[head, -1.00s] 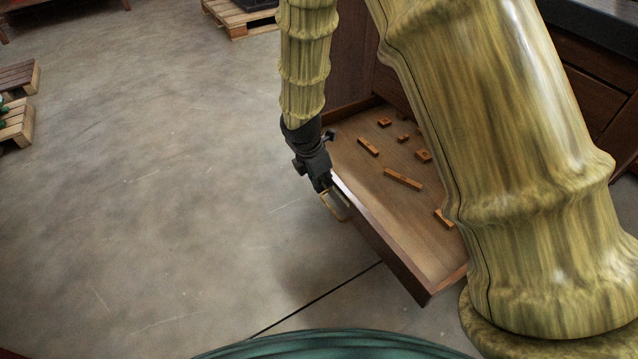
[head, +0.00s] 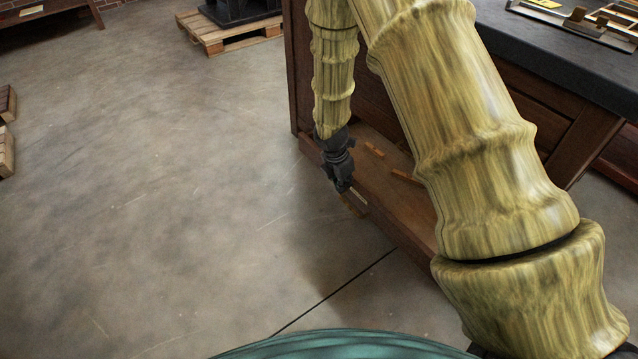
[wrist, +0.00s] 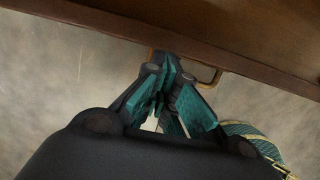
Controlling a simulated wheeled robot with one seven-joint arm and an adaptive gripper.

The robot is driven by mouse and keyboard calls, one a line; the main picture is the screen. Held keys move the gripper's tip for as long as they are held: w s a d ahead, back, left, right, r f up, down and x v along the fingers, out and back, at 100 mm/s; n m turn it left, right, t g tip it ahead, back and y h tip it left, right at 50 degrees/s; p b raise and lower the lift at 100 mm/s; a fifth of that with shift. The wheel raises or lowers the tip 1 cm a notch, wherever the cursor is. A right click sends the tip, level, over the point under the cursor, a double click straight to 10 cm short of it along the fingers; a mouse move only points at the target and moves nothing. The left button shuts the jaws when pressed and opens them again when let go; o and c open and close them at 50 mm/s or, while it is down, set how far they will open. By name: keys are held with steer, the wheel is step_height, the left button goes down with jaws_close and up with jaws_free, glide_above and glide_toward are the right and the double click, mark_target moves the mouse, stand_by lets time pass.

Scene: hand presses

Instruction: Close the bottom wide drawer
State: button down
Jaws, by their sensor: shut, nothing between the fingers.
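The bottom wide drawer (head: 398,222) is a brown wooden drawer, partly pulled out low on the cabinet. Its front also crosses the top of the wrist view (wrist: 230,50). Several small orange-brown wooden pieces (head: 374,150) lie inside it; my arm hides much of the interior. A brass-coloured handle loop (wrist: 214,78) is on the drawer front. My gripper (head: 350,200) is at the outer face of the drawer by the handle. In the wrist view the teal-padded fingers (wrist: 165,75) are together and empty, close to the front; I cannot tell whether they touch it.
The wooden cabinet (head: 303,100) has a dark worktop (head: 560,62) with tools on it at right. A pallet (head: 225,32) stands at the back, and others at the left edge. The concrete floor (head: 150,190) at left is clear.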

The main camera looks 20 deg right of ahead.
steer(key=w+d+p, duration=0.1)
steer(key=d+p, duration=0.1)
steer(key=d, duration=0.2)
steer(key=w+d+p, duration=0.1)
steer(key=d+p, duration=0.1)
steer(key=d, duration=0.3)
steer(key=w+d+p, duration=0.1)
steer(key=d+p, duration=0.2)
steer(key=d, duration=0.2)
steer(key=shift+w, duration=0.4)
steer(key=shift+a, duration=0.1)
